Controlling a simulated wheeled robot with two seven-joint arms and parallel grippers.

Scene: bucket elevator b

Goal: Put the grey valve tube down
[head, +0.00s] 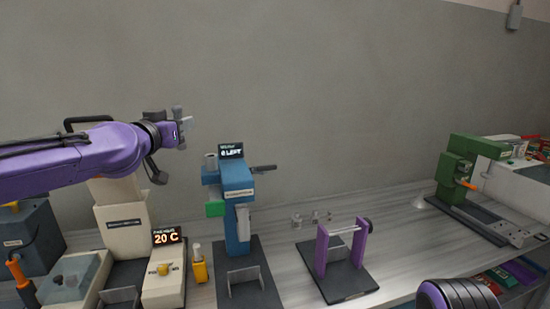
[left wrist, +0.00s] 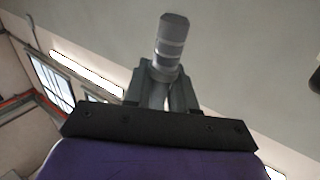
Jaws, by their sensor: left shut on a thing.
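My left gripper (head: 177,126) is raised at the left of the head view, in front of the bare wall and well above the bench. It also shows in the left wrist view (left wrist: 163,88), shut on the grey valve tube (left wrist: 172,45). The tube is a short cylinder with lighter bands, sticking out past the fingertips. In the head view the tube is too small to tell clearly from the fingers. My right gripper is not in view.
The bench (head: 395,225) holds a blue machine (head: 238,215), a beige machine (head: 122,228) reading 20 C, a purple stand (head: 322,250) and a green machine (head: 455,170). Small grey pieces (head: 312,217) stand behind the purple stand.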

